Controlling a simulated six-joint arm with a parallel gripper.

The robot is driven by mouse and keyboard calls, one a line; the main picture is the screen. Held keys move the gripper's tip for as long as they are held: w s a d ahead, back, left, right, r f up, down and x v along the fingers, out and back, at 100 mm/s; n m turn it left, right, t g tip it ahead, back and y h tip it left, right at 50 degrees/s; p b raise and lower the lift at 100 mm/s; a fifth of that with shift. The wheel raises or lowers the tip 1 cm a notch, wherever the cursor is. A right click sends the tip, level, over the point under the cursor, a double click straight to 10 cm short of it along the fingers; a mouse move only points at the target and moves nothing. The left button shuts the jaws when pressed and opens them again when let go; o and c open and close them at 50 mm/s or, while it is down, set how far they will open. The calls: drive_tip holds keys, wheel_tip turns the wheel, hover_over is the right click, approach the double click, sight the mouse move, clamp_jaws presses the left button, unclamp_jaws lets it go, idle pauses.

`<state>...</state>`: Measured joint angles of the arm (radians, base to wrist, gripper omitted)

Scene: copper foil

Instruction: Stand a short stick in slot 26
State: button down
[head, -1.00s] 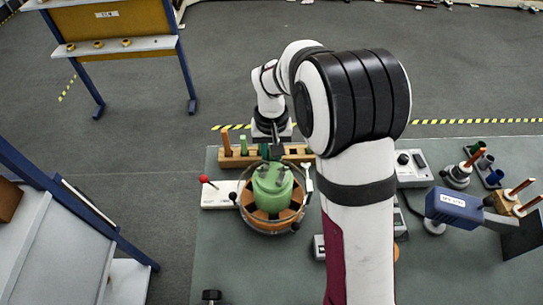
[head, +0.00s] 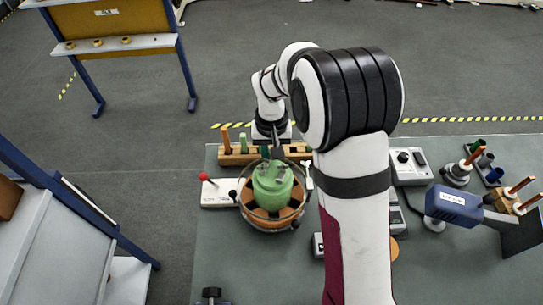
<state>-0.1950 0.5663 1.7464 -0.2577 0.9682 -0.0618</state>
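A wooden rack (head: 232,158) stands at the back left of the bench. An orange stick (head: 226,140) and a shorter green stick (head: 243,144) stand upright in it. In front of it is a round device with a light green middle (head: 271,184), an orange-brown ring (head: 268,219) and a clear rim. My gripper (head: 277,154) points down at the back edge of this device, by the rack. It is small and dark here, so I cannot tell whether its fingers hold anything. Slot numbers are too small to read, so I cannot pick out slot 26.
A white box with a red-knobbed lever (head: 204,177) stands left of the device. My arm hides part of the bench to the right. A blue instrument (head: 454,205), coloured cups (head: 494,174) and more orange sticks (head: 520,187) stand at the right. The bench's front left is mostly clear.

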drive_tip(key=shift+f, duration=0.5)
drive_tip(key=c, duration=0.7)
unclamp_jaws()
drive_tip(key=shift+c, duration=0.2)
drive_tip(key=shift+r, duration=1)
wheel_tip(320, 180, up, 6)
drive_tip(key=shift+r, duration=0.5)
